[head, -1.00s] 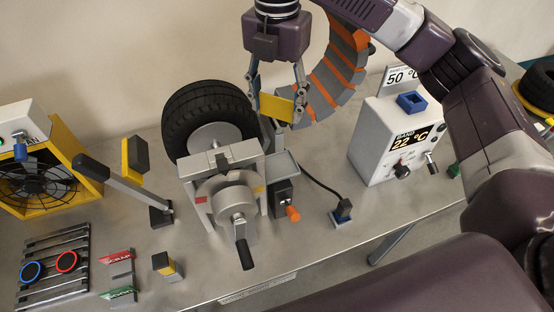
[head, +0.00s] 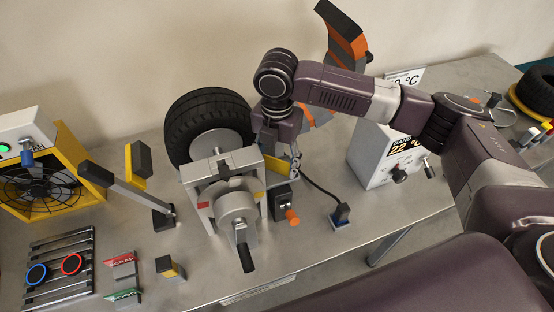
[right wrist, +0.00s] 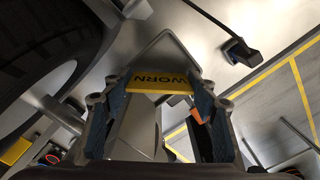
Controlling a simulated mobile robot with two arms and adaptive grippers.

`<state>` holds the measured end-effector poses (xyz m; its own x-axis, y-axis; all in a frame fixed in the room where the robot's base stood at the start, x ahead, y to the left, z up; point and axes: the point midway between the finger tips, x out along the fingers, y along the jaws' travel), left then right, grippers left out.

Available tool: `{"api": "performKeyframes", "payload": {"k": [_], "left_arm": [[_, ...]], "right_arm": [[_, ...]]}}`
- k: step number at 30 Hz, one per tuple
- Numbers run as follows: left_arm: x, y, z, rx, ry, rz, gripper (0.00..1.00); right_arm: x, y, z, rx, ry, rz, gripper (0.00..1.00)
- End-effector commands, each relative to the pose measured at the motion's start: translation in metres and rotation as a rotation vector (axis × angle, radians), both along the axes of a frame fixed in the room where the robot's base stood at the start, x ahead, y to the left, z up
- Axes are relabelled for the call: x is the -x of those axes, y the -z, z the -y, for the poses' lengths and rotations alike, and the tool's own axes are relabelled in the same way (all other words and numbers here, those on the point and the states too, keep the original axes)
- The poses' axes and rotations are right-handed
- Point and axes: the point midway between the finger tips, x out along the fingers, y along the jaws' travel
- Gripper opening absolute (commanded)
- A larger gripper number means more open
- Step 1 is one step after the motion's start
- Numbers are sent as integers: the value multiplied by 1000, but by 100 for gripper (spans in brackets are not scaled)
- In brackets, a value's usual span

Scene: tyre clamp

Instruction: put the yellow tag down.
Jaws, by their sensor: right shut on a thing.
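The yellow tag (right wrist: 162,80) is between the blue-padded fingers of my right gripper (right wrist: 152,100) in the right wrist view. Its dark letters read WORN and appear upside down. In the head view my right gripper (head: 282,150) points down just right of the clamp (head: 222,190), beside the tyre (head: 203,118). There the tag (head: 277,176) is partly hidden by the gripper. A grey tray (right wrist: 168,44) shows around the tag in the right wrist view; I cannot tell whether the tag touches it. My left gripper is in neither view.
A white temperature unit (head: 372,160) stands farther right. A yellow fan (head: 45,185) and a striped rack (head: 58,268) are on the left.

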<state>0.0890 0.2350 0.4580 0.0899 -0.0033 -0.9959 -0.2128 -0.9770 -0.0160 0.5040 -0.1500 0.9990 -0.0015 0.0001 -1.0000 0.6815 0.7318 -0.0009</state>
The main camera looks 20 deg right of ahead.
Motion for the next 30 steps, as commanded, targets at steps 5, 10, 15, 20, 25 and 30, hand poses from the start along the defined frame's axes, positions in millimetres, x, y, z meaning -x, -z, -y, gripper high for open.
{"api": "performKeyframes", "payload": {"k": [5,10,15,20,25,30], "left_arm": [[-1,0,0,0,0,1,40],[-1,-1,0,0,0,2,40],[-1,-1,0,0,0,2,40],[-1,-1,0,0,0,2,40],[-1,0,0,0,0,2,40],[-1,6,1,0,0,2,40]], "right_arm": [[0,1,0,0,0,1,40],[0,3,0,0,0,0,40],[0,4,0,0,0,1,69],[0,4,0,-1,0,1,71],[0,2,0,0,-1,1,71],[-1,-14,0,-2,-1,4,71]]}}
